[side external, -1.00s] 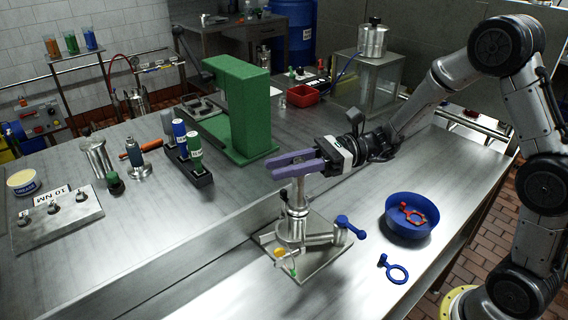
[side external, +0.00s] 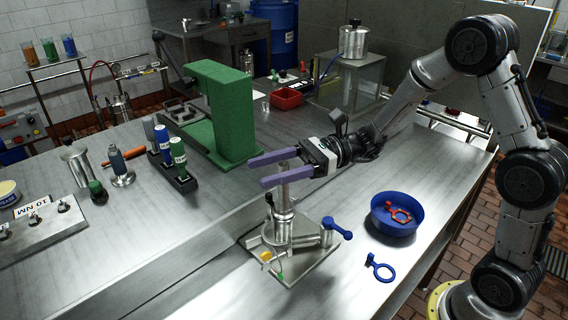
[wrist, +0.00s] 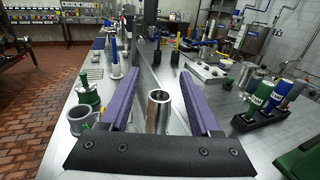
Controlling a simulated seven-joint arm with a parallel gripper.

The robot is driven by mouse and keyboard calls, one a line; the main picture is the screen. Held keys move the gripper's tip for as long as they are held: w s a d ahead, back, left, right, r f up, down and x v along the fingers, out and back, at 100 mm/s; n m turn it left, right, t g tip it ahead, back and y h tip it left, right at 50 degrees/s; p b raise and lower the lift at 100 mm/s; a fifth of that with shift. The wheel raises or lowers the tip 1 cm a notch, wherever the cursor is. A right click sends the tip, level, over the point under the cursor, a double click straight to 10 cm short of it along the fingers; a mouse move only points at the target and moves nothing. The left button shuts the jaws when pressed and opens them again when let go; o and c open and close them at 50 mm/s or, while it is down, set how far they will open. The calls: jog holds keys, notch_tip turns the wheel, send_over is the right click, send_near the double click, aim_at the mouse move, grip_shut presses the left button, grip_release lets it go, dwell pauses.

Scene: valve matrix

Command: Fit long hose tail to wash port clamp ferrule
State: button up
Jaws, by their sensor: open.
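An upright shiny metal tube, apparently the long hose tail (side external: 284,196), stands on top of the metal valve body (side external: 291,235). Its open top shows in the wrist view (wrist: 159,100). My gripper (side external: 268,172) is open, with its two purple fingers on either side of the tube. The wrist view shows gaps between the tube and both fingers (wrist: 159,104). The joint between tube and port ferrule is too small to judge. A blue-handled lever (side external: 338,229) sticks out from the valve body's right side.
A blue round tray (side external: 374,222) holds a red clamp-like part (side external: 399,215). A blue ring-shaped part (side external: 380,268) lies in front of it. A green press (side external: 226,112) and a rack with blue and green bottles (side external: 178,176) stand behind and left.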

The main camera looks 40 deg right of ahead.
jog(key=v, duration=1.3)
jog(key=s+a+r+n+g+h, duration=0.1)
jog(key=s+a+r+n+g, duration=0.3)
jog(key=s+a+r+n, duration=0.3)
jog(key=s+a+f+n+g+h, duration=0.3)
jog(key=s+n+h, duration=0.25)
jog(key=s, duration=0.45)
jog(key=s+d+f+n+t+h, duration=0.4)
jog(key=s+d+n+h, duration=0.1)
jog(key=d+h, duration=0.15)
jog(key=w+d+n+t+h, duration=0.2)
jog(key=d+n+t+h, duration=0.1)
jog(key=d, duration=0.3)
jog(key=shift+w+d+f+n+h, duration=0.25)
jog(key=shift+d+n+h, duration=0.1)
jog(key=shift+n+h, duration=0.25)
